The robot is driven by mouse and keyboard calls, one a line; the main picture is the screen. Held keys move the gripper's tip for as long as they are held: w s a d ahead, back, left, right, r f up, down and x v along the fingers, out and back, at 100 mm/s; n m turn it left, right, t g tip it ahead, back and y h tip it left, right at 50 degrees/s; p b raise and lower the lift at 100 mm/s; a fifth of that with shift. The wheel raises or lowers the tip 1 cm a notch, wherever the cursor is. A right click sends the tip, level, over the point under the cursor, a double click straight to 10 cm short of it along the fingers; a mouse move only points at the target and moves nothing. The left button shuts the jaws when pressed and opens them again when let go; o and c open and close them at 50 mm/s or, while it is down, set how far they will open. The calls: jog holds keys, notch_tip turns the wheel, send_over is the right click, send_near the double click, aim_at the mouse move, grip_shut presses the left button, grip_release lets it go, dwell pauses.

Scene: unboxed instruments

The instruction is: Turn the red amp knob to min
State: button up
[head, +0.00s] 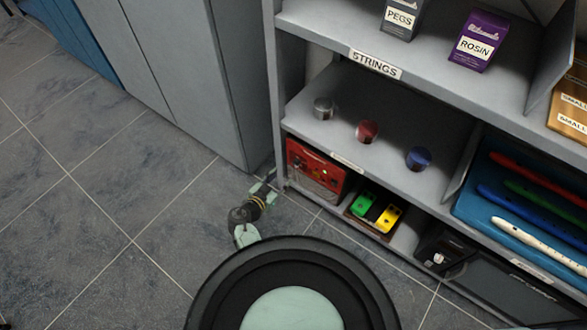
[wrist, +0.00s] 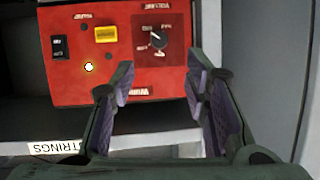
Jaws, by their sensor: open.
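The red amp (head: 316,170) stands at the left end of the lower shelf in the head view. In the wrist view its red panel (wrist: 120,80) fills the upper middle. The dark round knob (wrist: 158,40) sits at the panel's upper right, with a light pointer mark tilted to the upper left. The lettering around it is too small to read surely. My gripper (wrist: 160,82) is open and empty in front of the panel. The knob lies beyond the gap between the fingers, apart from them. In the head view my gripper (head: 264,188) is small, just left of the shelf.
On the red panel are a black switch (wrist: 60,47), a yellow button (wrist: 106,34) and a lit spot (wrist: 89,67). Green (head: 363,205) and yellow (head: 388,218) pedals stand right of the amp. The shelf side (head: 277,110) is close. Floor at left is clear.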

aim_at(295, 165)
jog(key=shift+m, duration=0.9)
jog(key=x, duration=1)
jog(key=shift+w+d+f, duration=0.1)
jog(key=shift+f, duration=0.1)
jog(key=shift+c, duration=0.2)
grip_shut()
